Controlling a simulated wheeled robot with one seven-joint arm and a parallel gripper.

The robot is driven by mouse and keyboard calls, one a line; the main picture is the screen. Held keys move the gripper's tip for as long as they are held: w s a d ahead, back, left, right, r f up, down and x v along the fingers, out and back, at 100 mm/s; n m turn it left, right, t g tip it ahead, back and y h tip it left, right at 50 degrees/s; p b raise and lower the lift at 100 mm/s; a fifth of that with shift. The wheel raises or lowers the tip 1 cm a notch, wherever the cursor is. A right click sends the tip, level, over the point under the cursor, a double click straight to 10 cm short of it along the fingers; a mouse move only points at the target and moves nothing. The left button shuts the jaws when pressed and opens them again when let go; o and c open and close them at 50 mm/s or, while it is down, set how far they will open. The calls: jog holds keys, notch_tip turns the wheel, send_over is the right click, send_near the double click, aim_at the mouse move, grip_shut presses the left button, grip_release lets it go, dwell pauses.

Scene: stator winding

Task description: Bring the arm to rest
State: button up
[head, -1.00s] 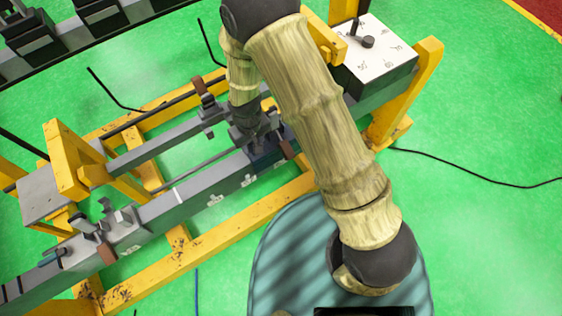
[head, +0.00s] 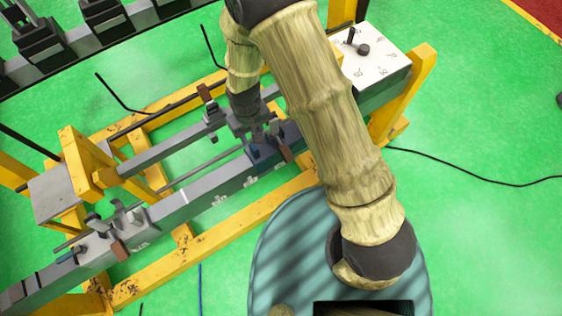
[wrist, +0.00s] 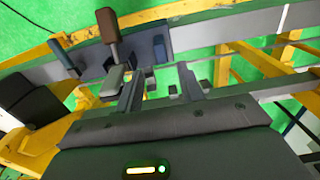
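My arm reaches from the lower right over a yellow-framed winding machine (head: 205,201) in the head view. My gripper (head: 268,134) is just above a dark blue block (head: 262,153) on the machine's grey rail; the arm partly covers this area. In the wrist view, my gripper (wrist: 160,84) has its two fingers apart, with nothing held between them. The blue block (wrist: 153,46) and a brown-handled clamp lever (wrist: 107,26) are just beyond the fingers. I cannot tell whether the fingers touch anything.
A dial box (head: 378,65) stands right of the arm. A second clamp (head: 118,225) is on the rail at lower left. A row of dark fixtures (head: 105,22) is at the top left. A black cable (head: 470,176) lies on the clear green floor at right.

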jog(key=shift+r, duration=0.1)
dwell(0.5)
jog(key=w+d+r+m+t+b, duration=0.1)
jog(key=d+r+m+b, duration=0.1)
jog(key=d+r, duration=0.4)
jog(key=d+r+m+b, duration=0.15)
jog(key=d+r, duration=0.25)
jog(key=d, duration=0.4)
jog(key=s+d+r+m+b, duration=0.1)
jog(key=s+d+r, duration=0.1)
jog(key=d, duration=0.3)
jog(key=s+d+r+m+t+b, duration=0.1)
jog(key=s+d+r+m, duration=0.1)
jog(key=s+d, duration=0.2)
jog(key=shift+d+r+t, duration=0.2)
jog(key=shift+d+t, duration=0.1)
jog(key=shift+d, duration=0.6)
